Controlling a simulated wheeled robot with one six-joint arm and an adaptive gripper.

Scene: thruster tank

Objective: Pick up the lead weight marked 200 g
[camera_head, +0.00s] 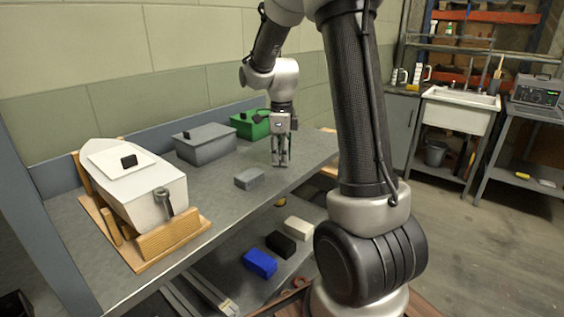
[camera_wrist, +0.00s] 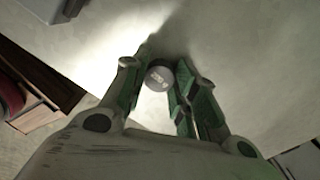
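My gripper (camera_head: 280,164) points down at the bench top, right of the grey block, with its fingers partly closed. In the wrist view, my gripper's green-padded fingers (camera_wrist: 166,66) stand on either side of a small round grey weight (camera_wrist: 159,78). The weight fills the gap and appears to touch both fingers. Its top carries a pale marking that looks like 200, though it is small and blurred. The weight cannot be made out in the head view. I cannot tell whether it is off the bench.
On the bench (camera_head: 222,193) are a white boat hull (camera_head: 150,191) in a wooden cradle, a grey box (camera_head: 206,144), a green box (camera_head: 250,125) and a small grey block (camera_head: 249,179). Blue (camera_head: 260,262), black (camera_head: 281,244) and white (camera_head: 298,229) blocks lie below. A sink (camera_head: 459,112) stands at right.

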